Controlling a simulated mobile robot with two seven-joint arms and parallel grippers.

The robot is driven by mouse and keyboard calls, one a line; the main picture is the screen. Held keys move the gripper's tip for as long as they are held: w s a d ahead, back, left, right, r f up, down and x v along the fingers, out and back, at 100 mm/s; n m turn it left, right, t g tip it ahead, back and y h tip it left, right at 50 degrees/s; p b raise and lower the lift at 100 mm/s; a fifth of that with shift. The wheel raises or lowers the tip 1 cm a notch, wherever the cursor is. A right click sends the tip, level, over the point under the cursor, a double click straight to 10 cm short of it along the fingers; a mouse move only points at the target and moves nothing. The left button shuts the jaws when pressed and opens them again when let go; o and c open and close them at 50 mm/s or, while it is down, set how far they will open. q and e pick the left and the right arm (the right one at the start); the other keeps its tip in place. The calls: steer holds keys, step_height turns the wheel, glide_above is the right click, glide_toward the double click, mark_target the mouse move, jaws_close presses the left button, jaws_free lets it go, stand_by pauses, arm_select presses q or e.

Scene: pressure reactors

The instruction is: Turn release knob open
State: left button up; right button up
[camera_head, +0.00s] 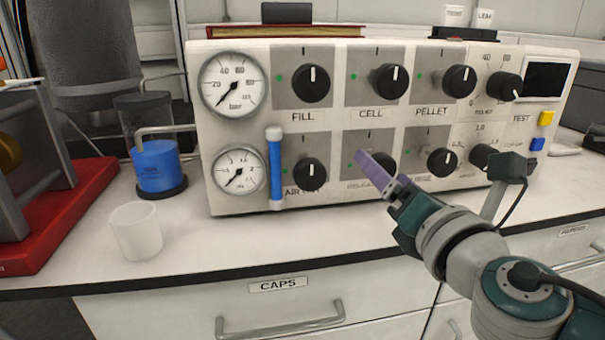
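The white control panel (330,124) stands on the bench with two rows of black knobs. The release knob (387,160) is in the lower row, second from the left, above a partly covered label reading RELEASE. My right gripper (370,164) reaches in from the right, with a purple finger across the left and lower part of this knob. The finger hides much of the knob and its pointer, so I cannot tell how it is turned or whether the finger touches it. The other finger is mostly hidden. My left gripper is out of view.
The air knob (309,173) is to the left, another knob (441,162) close to the right. Two gauges (233,84) and a blue tube (275,168) are at the panel's left. A white cup (136,231) and blue-liquid vessel (157,165) stand further left.

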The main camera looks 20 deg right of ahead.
steer(key=v, duration=0.7)
steer(key=shift+s, duration=0.2)
